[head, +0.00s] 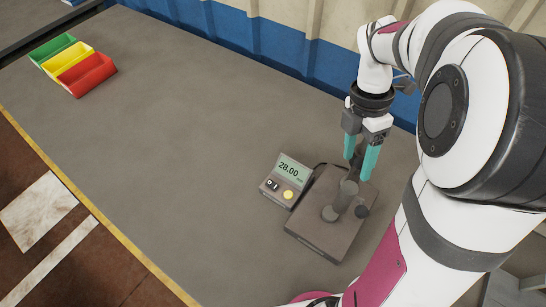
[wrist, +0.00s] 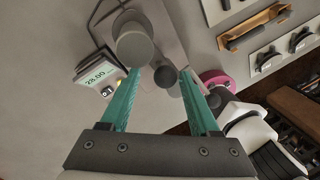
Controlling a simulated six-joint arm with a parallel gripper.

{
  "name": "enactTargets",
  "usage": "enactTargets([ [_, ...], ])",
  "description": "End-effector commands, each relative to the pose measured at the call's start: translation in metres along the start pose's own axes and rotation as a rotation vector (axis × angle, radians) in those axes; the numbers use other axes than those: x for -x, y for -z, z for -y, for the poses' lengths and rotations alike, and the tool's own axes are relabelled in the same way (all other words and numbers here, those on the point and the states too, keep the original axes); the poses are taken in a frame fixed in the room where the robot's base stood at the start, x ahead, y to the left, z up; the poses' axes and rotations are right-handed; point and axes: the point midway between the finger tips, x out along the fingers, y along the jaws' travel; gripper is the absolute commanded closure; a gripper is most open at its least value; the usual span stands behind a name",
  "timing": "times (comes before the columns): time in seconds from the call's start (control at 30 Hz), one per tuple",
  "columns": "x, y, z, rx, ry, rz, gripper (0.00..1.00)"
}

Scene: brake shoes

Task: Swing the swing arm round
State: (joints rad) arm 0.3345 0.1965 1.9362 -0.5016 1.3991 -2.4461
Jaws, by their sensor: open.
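The grey fixture has a flat base plate (head: 312,238) on the bench. In the wrist view, a large grey round top (wrist: 133,46) lies by the left fingertip, and a smaller dark round part lies between the fingertips of my gripper (wrist: 160,71). I cannot tell whether either finger touches.
A readout box (head: 287,179) showing 28.00 stands left of the plate, with a cable behind. Green, yellow and red bins (head: 86,75) sit at the far left. The wrist view shows brake shoes (wrist: 267,57) on pale panels. The bench's middle is clear.

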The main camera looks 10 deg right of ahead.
Motion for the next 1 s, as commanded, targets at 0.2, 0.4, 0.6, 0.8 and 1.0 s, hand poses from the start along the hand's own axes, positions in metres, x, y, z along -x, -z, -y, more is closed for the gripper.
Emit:
enactTargets([
  [0.2,0.063,-0.001,-0.001,0.004,-0.007,0.007,0.37],
  [0.4,0.119,-0.001,0.000,0.006,-0.007,0.008,0.37],
  [0.6,0.126,0.025,-0.004,0.079,0.109,0.030,0.37],
  [0.8,0.091,0.069,-0.004,0.216,0.335,0.139,0.37],
  [1.0,0.061,0.111,0.006,0.380,0.570,0.351,0.37],
])
